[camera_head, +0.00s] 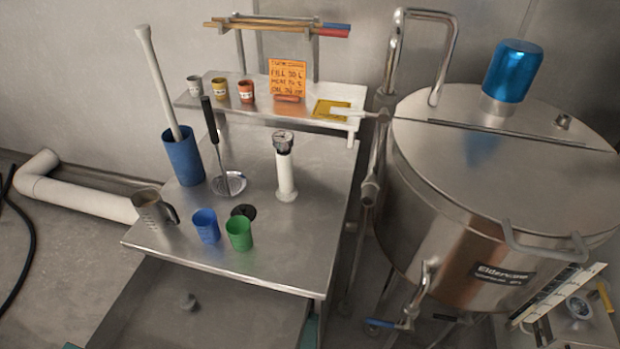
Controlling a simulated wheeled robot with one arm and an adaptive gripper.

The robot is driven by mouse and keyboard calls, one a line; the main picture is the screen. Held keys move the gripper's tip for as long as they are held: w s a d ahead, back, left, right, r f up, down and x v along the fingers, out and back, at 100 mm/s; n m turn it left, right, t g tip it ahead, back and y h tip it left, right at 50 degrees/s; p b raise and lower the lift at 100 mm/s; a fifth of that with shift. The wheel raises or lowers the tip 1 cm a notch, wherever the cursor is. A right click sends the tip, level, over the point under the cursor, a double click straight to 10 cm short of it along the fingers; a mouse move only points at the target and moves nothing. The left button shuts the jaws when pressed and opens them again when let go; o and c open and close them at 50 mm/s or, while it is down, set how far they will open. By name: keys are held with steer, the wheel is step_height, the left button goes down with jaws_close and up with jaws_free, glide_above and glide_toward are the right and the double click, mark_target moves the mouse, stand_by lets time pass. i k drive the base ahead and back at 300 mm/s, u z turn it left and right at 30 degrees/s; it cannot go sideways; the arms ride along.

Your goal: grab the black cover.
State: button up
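A small round black cover (244,211) lies on the steel table, just behind the green cup (239,233) and right of the blue cup (206,226). It looks flat, with a small raised part in its middle. The green cup stands close in front of it and may hide a little of its front edge. My gripper is not in view.
A steel jug (155,211) stands left. A large steel tank (460,220) blocks the right. The table's front right is clear.

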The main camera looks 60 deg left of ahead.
mark_target(249, 211)
steer(key=i, duration=0.6)
steer(key=u, duration=3.8)
steer(key=i, duration=0.5)
steer(key=z, duration=0.05)
